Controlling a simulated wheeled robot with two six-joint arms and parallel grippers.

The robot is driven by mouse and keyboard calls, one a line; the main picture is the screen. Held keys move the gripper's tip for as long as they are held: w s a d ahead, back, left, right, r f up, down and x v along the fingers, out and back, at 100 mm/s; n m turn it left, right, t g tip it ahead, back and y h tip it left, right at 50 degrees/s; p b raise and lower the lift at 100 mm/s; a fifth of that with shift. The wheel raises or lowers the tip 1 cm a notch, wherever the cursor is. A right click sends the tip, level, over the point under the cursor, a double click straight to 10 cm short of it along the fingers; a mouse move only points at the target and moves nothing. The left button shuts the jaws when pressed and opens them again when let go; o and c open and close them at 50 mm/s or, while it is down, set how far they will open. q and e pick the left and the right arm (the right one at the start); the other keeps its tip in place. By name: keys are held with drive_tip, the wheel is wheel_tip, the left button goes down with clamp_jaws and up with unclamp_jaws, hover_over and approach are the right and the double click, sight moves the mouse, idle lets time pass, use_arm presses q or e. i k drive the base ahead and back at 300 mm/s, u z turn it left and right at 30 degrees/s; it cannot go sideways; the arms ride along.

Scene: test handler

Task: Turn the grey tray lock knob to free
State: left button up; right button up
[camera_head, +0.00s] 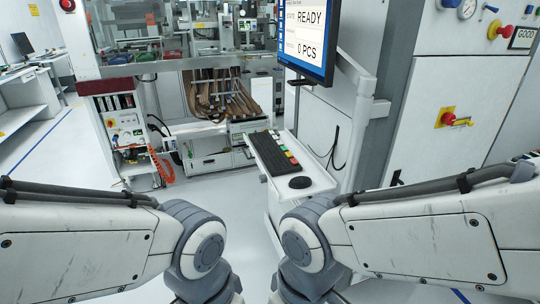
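I cannot make out a grey tray lock knob in the head view; it is hidden, too small to tell, or outside the picture. My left arm comes in from the left and my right arm from the right. Both arms bend down at grey joints near the bottom middle, and both grippers are below the picture edge. A red and yellow rotary switch (447,117) is on the white cabinet (425,150) at the right.
A monitor (306,38) reading READY and 0 PCS hangs above a keyboard shelf (318,177) with a black keyboard (270,153) and mouse (300,182). A machine with an open lower bay stands behind. White floor (225,190) is clear between them and my arms.

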sight(262, 178)
drive_tip(key=z, duration=0.2)
drive_tip(key=i, duration=0.75)
drive_tip(key=u, duration=0.6)
drive_tip(key=i, duration=0.55)
drive_tip(key=u, duration=0.55)
